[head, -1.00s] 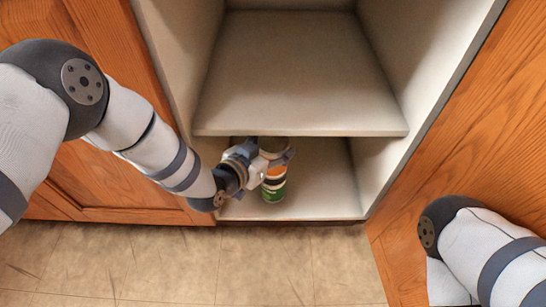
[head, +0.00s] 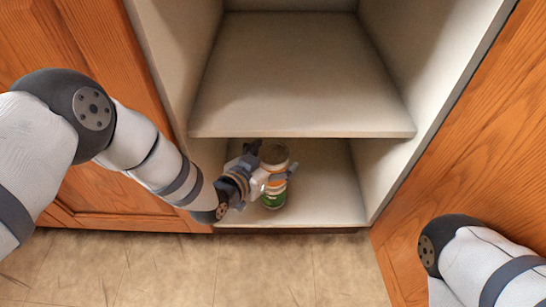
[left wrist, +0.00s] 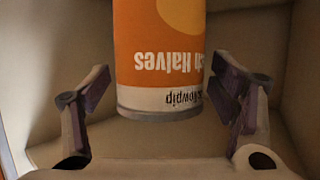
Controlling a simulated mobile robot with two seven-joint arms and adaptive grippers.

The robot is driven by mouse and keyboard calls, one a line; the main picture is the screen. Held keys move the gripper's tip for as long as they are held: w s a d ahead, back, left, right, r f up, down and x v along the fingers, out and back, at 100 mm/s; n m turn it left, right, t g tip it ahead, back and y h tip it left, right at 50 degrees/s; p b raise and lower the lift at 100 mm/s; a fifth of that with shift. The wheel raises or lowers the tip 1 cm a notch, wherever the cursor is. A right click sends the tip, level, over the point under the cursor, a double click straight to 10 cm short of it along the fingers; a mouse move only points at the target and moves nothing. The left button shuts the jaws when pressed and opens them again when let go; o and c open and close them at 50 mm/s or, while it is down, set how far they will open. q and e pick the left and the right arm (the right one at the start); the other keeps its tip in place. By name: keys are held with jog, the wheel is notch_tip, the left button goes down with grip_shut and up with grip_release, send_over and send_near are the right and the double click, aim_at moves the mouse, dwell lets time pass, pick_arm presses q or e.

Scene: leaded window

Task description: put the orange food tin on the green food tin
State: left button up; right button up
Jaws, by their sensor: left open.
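The orange food tin (head: 275,158) stands upright on the green food tin (head: 273,202) on the cupboard's lower level, under the front edge of the shelf. My left gripper (head: 272,161) is open, with one finger on each side of the orange tin. In the left wrist view the orange tin (left wrist: 160,50) shows upside down between the spread fingers, with gaps visible at both sides. The green tin is partly hidden by the gripper in the head view and does not show in the wrist view. My right gripper is out of view.
The shelf (head: 300,85) lies just above and behind the tins and is empty. The cupboard floor (head: 325,195) is clear right of the tins. Wooden doors stand at left (head: 110,205) and right (head: 455,150).

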pick_arm(q)
jog(key=shift+r, duration=0.1)
jog(key=p+v, duration=0.5)
jog(key=v, duration=0.7)
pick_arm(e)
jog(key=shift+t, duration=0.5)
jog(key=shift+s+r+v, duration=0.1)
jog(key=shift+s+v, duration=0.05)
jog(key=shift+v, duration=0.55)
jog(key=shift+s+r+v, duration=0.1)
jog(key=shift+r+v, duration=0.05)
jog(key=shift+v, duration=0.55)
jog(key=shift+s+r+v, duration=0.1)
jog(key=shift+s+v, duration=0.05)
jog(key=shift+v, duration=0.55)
